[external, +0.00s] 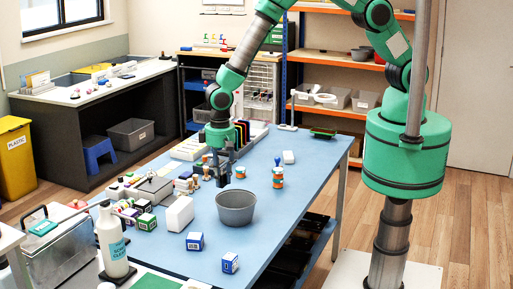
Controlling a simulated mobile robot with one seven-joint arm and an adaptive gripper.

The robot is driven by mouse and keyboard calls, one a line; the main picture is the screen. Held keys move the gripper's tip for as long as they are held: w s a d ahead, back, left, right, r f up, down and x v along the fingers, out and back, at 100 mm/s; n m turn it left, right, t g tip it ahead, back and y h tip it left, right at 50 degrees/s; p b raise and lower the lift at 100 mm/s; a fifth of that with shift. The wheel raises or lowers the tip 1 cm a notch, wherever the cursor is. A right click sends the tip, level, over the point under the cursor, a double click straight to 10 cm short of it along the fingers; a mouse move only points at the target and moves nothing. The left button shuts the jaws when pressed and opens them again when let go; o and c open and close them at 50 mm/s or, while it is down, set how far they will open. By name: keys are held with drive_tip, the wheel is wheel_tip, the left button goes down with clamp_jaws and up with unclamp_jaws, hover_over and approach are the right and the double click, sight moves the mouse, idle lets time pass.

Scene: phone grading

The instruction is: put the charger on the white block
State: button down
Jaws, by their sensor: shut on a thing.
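My gripper (219,178) is over the blue table, behind and to the left of the grey bucket. It points down and is shut on a small dark thing, apparently the charger, though the fingers hide most of it and its shape is hard to make out. The white block (180,213) stands on the table to the left of the bucket, in front and to the left of my gripper. Its top looks bare. My gripper is apart from it.
The grey bucket (236,207) stands to the right of the white block. Several small boxes and stamps crowd the table's left side. Two blue-and-white boxes (195,241) lie in front. Orange-and-green jars (278,178) and a small white item (288,157) are behind right. The right front of the blue table (290,215) is clear.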

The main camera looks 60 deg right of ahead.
drive_tip(key=w+a, duration=0.3)
drive_tip(key=w, duration=0.1)
drive_tip(key=w+a+f+p, duration=0.1)
drive_tip(key=w+a, duration=0.2)
drive_tip(key=w, duration=0.1)
drive_tip(key=w+a, duration=0.3)
drive_tip(key=w, duration=0.1)
drive_tip(key=shift+a+f+p, duration=0.2)
drive_tip(key=shift+a+p, duration=0.15)
drive_tip(key=shift+f, duration=0.1)
drive_tip(key=shift+f+p, duration=0.35)
drive_tip(key=shift+f, duration=1.35)
drive_tip(key=shift+f, duration=0.15)
drive_tip(key=c, duration=1.4)
unclamp_jaws()
drive_tip(key=shift+r, duration=0.2)
wheel_tip(320, 180, up, 12)
drive_tip(key=b, duration=0.1)
